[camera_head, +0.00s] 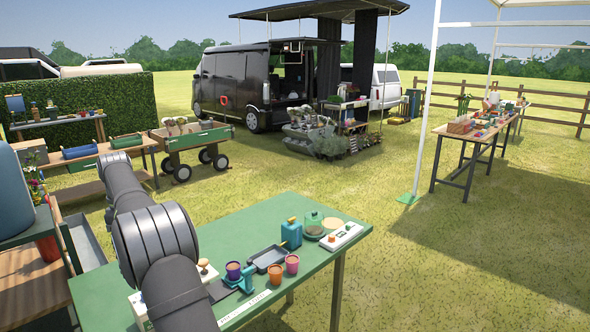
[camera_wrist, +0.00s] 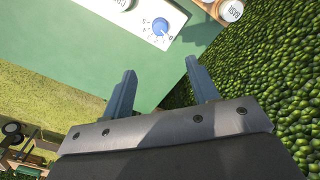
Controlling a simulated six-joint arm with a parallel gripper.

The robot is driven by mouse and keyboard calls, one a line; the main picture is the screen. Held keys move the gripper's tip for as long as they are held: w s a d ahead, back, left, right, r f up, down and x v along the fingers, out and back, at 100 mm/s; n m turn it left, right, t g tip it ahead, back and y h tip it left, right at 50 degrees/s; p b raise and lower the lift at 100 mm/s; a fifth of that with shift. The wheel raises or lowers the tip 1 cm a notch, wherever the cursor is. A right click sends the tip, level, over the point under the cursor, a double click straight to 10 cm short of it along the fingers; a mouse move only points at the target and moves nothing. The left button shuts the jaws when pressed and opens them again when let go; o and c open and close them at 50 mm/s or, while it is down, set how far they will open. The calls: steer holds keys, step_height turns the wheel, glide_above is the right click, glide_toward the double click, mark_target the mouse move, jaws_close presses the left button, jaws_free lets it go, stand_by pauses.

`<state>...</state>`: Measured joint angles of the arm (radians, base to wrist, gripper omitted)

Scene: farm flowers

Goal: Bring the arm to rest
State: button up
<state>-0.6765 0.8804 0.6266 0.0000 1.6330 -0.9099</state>
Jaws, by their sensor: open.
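My gripper (camera_wrist: 158,88) shows in the wrist view with its two grey-blue fingers spread apart and nothing between them. Beyond the fingertips is a green tabletop (camera_wrist: 85,45). In the head view my dark arm reaches from the bottom edge up toward the left, beside the green table (camera_head: 110,292). The gripper's end cannot be made out in the head view.
A hedge (camera_wrist: 270,75) fills the wrist view's right side.

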step_height(320, 180, down, 17)
steer(key=shift+f, duration=0.3)
steer(key=m, duration=0.4)
steer(key=shift+m, duration=0.3)
steer(key=m, duration=0.4)
steer(key=shift+r, duration=0.1)
steer(key=m, duration=0.3)
steer(key=shift+m, duration=2.7)
